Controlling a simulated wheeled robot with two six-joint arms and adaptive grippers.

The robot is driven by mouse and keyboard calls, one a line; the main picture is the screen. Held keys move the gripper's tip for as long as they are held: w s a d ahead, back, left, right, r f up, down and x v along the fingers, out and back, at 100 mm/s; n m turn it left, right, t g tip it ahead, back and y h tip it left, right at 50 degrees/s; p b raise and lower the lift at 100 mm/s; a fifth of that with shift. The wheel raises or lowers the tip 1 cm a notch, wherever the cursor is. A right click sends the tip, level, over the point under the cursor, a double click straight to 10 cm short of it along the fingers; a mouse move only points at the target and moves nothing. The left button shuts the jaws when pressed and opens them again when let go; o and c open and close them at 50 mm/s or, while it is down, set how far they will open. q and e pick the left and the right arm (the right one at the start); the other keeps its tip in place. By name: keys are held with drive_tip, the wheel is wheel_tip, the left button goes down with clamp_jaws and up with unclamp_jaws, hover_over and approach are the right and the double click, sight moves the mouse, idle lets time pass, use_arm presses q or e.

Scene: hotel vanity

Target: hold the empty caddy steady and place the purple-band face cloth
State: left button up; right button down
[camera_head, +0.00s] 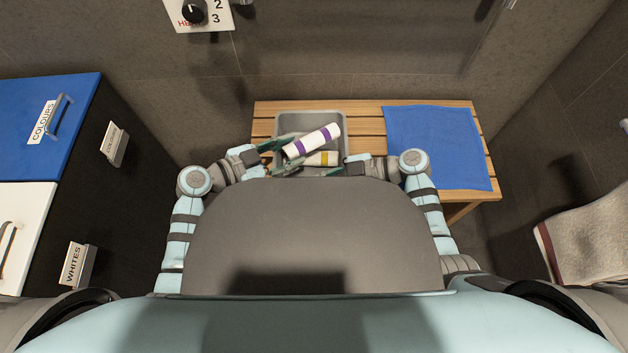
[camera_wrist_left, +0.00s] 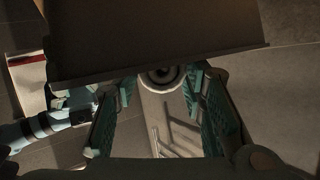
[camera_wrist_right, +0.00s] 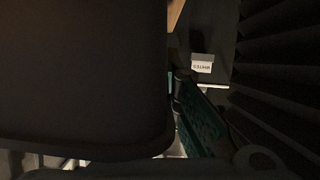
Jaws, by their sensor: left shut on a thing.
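The grey caddy (camera_head: 310,117) stands on a slatted wooden bench. The purple-band face cloth (camera_head: 328,132), a white roll, is tilted over the caddy with its right end higher in the picture. My left gripper (camera_head: 278,155) is shut on its left part. A roll's spiral end (camera_wrist_left: 162,76) shows between the green fingers in the left wrist view. A yellow-band roll (camera_head: 322,159) lies lower, apparently inside the caddy. My right gripper (camera_head: 338,171) is at the caddy's near right side; its grip is hidden. The right wrist view is dark and shows one green finger clearly.
A blue towel (camera_head: 435,145) covers the right of the bench (camera_head: 370,124). At left stand a blue-topped unit (camera_head: 25,120) marked COLOURS and a white-topped one (camera_head: 25,215), near a WHITES sign (camera_head: 76,264). A pale towel (camera_head: 590,240) hangs at right. The wall is close behind the bench.

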use_arm(q)
drive_tip(key=shift+s+a+f, duration=0.1)
drive_tip(key=shift+s+f, duration=0.1)
drive_tip(key=shift+f, duration=0.25)
drive_tip(key=shift+s+f, duration=0.15)
drive_tip(key=shift+f, duration=0.3)
use_arm(e)
drive_tip(key=shift+s+r, duration=0.1)
drive_tip(key=shift+s, duration=0.1)
use_arm(q)
drive_tip(key=o, duration=1.1)
use_arm(e)
drive_tip(key=shift+s, duration=0.1)
use_arm(q)
drive_tip(key=shift+a, duration=0.1)
use_arm(e)
drive_tip(key=shift+d, duration=0.1)
use_arm(q)
drive_tip(key=shift+s+a+r, duration=0.1)
drive_tip(key=shift+s+a, duration=0.05)
drive_tip(key=shift+a, duration=0.05)
use_arm(e)
drive_tip(key=shift+w, duration=0.25)
use_arm(q)
drive_tip(key=v, duration=0.5)
drive_tip(key=r+v, duration=0.1)
drive_tip(key=v, duration=0.5)
drive_tip(key=shift+r, duration=0.1)
